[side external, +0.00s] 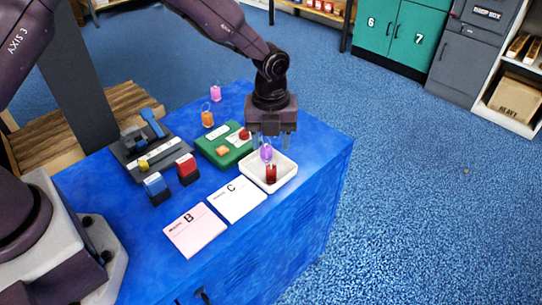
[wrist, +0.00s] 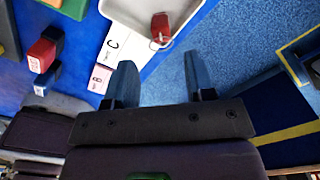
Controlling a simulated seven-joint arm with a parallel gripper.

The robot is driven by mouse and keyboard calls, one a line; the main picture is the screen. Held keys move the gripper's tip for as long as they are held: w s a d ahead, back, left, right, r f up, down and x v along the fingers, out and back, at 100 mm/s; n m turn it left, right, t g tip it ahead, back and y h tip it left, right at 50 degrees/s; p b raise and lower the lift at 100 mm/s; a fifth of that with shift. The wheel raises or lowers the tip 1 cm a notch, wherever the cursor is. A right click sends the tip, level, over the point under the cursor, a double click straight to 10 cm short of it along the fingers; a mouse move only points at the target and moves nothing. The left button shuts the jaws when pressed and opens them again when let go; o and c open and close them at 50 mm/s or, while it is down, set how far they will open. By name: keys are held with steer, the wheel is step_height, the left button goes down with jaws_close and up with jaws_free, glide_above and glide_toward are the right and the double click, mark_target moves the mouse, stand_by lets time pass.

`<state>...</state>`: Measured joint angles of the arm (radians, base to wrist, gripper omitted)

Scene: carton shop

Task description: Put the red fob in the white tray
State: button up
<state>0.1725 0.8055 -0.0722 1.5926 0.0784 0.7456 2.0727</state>
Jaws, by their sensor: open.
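The red fob (side external: 271,174) is inside the white tray (side external: 287,178), towards its near side. In the wrist view the red fob (wrist: 161,24) also shows inside the tray (wrist: 125,10), with its thin ring at its lower end. My gripper (side external: 271,142) is over the far part of the tray, fingers pointing down. In the wrist view my gripper (wrist: 160,80) has its fingers spread with nothing between them, and the fob is apart from them. A purple fob (side external: 266,153) shows just behind the red one, below my gripper; its exact resting place is unclear.
A green board (side external: 215,150) with small items lies left of the tray. An orange fob (side external: 207,119) and a pink fob (side external: 215,94) are farther back. Red (side external: 187,170) and blue (side external: 157,188) blocks and cards B (side external: 194,232) and C (side external: 237,202) are left and in front.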

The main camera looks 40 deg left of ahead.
steer(key=shift+r, duration=2.25)
step_height(320, 180, up, 10)
steer(key=n+t, duration=0.2)
steer(key=n, duration=0.5)
glide_above(271, 166)
steer(key=s+a, duration=0.4)
steer(key=s+a+r+n+t, duration=0.2)
steer(key=s+a+r+n, duration=0.2)
steer(key=s+r+n, duration=0.6)
steer(key=s+a+n+t, duration=0.1)
steer(key=s+a+n, duration=0.1)
steer(key=s+n, duration=0.8)
steer(key=shift+s+t, duration=0.3)
steer(key=shift+s, duration=0.25)
steer(key=shift+a, duration=0.1)
